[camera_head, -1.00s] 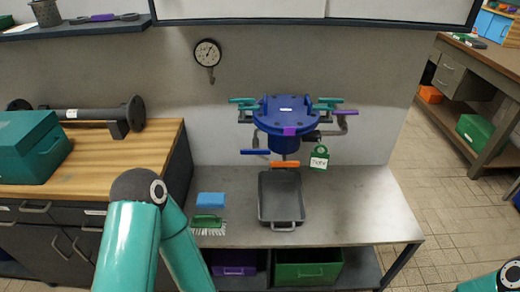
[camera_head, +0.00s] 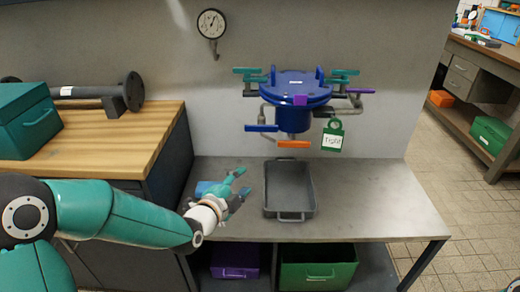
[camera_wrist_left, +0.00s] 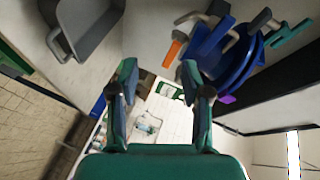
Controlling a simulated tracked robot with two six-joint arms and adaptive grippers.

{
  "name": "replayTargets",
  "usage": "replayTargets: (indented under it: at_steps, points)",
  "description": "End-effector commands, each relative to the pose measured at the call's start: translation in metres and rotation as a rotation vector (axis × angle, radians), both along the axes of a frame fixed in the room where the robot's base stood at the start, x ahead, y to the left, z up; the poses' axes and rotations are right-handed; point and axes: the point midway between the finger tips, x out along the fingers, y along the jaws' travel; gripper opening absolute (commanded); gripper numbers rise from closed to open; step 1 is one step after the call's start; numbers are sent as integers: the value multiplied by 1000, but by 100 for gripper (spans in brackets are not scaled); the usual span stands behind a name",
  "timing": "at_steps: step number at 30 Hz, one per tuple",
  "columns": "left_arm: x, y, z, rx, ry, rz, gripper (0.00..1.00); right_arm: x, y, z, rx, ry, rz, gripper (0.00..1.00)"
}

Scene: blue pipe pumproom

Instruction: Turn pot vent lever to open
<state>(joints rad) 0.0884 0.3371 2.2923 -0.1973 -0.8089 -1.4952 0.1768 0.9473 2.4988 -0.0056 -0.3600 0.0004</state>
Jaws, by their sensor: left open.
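The blue pot (camera_head: 296,100) is mounted against the wall above the metal bench; it also shows in the left wrist view (camera_wrist_left: 232,72). Several levers are around it: a blue lever (camera_head: 262,128) at lower left, an orange lever (camera_head: 294,144) below, a purple lever (camera_head: 361,91) at right, and teal handles (camera_head: 248,71) on both sides. I cannot tell which one is the vent lever. My left gripper (camera_head: 243,181) is open and empty, below and left of the pot, apart from every lever. In the wrist view, the left fingers (camera_wrist_left: 158,78) are spread. My right gripper is not in view.
A grey tray (camera_head: 290,216) lies on the bench right of my left gripper. A blue sponge (camera_head: 204,187) is partly hidden behind the gripper. A gauge (camera_head: 211,24) is on the wall. The bench's right side is clear.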

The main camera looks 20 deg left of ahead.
Motion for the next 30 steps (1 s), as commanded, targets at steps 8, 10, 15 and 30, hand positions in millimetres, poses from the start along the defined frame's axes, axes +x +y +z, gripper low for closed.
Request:
replayTargets:
  at_steps: [8, 10, 15, 30]
  points:
    - [8, 15, 63, 298, -261, -6, 48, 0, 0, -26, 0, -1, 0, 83]
    - [13, 15, 65, 307, -266, -6, 48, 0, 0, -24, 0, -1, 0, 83]
    - [37, 11, 65, 305, -263, -9, 48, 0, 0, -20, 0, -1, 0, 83]
    - [140, -1, 64, 303, -261, -8, 48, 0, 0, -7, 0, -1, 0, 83]
